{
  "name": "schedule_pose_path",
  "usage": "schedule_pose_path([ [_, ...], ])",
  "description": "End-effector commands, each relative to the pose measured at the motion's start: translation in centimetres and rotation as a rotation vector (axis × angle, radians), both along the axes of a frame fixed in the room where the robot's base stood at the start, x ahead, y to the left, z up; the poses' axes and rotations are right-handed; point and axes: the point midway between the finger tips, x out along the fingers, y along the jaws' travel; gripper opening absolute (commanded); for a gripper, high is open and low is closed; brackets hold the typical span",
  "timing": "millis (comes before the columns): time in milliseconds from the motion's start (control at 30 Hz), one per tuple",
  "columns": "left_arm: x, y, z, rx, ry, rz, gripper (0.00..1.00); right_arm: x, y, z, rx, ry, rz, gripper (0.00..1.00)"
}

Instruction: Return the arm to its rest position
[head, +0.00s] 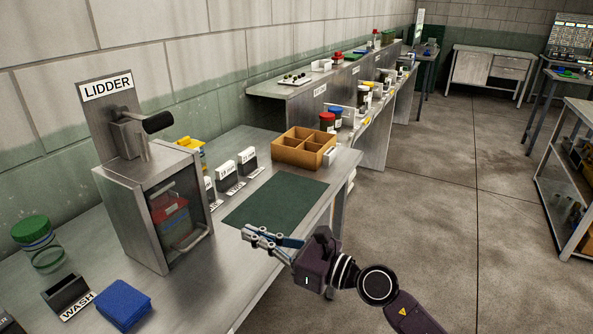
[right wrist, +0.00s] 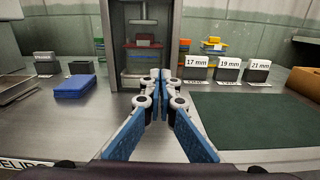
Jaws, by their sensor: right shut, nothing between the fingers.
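My right gripper (head: 262,238) reaches in from the lower right in the head view. Its blue-padded fingers are shut and empty, held over the front part of the steel bench near the green mat (head: 275,202). In the right wrist view the fingertips (right wrist: 160,76) meet and point toward the lidder. The lidder (head: 130,195) is a steel box with a black-knobbed handle on the bench at left. A red-lidded container (head: 172,222) shows inside it behind a clear front. My left gripper is not in view.
A wooden divided tray (head: 303,150) stands behind the mat. Size-marked holders (head: 228,176) line the back of the bench. A green-lidded jar (head: 37,240), the wash holder (head: 68,292) and a blue cloth (head: 122,304) lie at left. The floor (head: 430,215) at right is clear.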

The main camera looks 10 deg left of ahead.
Motion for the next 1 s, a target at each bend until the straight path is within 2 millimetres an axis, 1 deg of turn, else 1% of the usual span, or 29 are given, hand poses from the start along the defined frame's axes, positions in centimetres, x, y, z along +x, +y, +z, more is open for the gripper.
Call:
schedule_pose_path([
  [67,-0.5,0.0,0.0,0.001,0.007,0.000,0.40,-0.1,-0.3,1.0,0.076,0.047,-0.024,0.00],
  [167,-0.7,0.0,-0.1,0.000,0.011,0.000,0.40,0.4,-2.1,3.5,0.277,0.175,-0.097,0.00],
  [200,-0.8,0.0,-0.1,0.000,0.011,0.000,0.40,0.8,-3.4,4.5,0.383,0.248,-0.140,0.00],
  [267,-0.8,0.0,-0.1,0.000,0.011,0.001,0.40,1.6,-6.1,5.7,0.561,0.373,-0.213,0.00],
  [300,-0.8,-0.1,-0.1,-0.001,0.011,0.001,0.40,2.3,-8.3,6.1,0.682,0.463,-0.266,0.00],
  [367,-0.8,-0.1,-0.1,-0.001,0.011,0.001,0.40,3.2,-11.9,5.9,0.855,0.595,-0.348,0.00],
  [400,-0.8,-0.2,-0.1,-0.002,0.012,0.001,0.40,3.7,-14.4,5.2,0.968,0.684,-0.406,0.00],
  [467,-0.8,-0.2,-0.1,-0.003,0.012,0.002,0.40,4.1,-18.3,3.6,1.134,0.817,-0.495,0.00],
  [500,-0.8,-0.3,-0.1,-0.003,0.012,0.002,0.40,4.2,-20.7,2.0,1.242,0.905,-0.557,0.00],
  [533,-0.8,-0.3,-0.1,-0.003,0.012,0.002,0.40,4.0,-22.5,0.7,1.321,0.971,-0.604,0.00],
  [567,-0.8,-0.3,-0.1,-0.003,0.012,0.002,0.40,3.8,-24.3,-0.8,1.398,1.036,-0.653,0.00],
  [600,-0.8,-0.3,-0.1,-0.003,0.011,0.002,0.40,3.2,-26.5,-2.9,1.497,1.120,-0.720,0.00],
  [667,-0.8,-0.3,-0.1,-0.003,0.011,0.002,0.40,1.8,-29.4,-6.3,1.634,1.237,-0.822,0.00],
  [700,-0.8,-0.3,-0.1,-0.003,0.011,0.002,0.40,0.6,-31.0,-8.6,1.722,1.313,-0.892,0.00],
  [767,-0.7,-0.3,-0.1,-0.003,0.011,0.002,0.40,-1.7,-33.1,-12.0,1.847,1.422,-0.997,0.00],
  [800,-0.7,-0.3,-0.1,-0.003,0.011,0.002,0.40,-3.6,-34.2,-14.2,1.923,1.490,-1.074,0.00],
  [867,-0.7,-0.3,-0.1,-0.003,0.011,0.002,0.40,-6.6,-35.5,-17.3,2.029,1.585,-1.190,0.00],
  [900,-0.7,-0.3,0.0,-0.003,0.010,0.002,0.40,-8.7,-36.1,-19.0,2.090,1.642,-1.264,0.00],
  [967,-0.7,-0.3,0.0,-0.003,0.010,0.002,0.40,-11.7,-36.7,-21.2,2.166,1.714,-1.370,0.00],
  [1000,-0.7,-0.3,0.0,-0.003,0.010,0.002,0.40,-13.6,-37.0,-22.3,-2.177,-1.727,1.414,0.00],
])
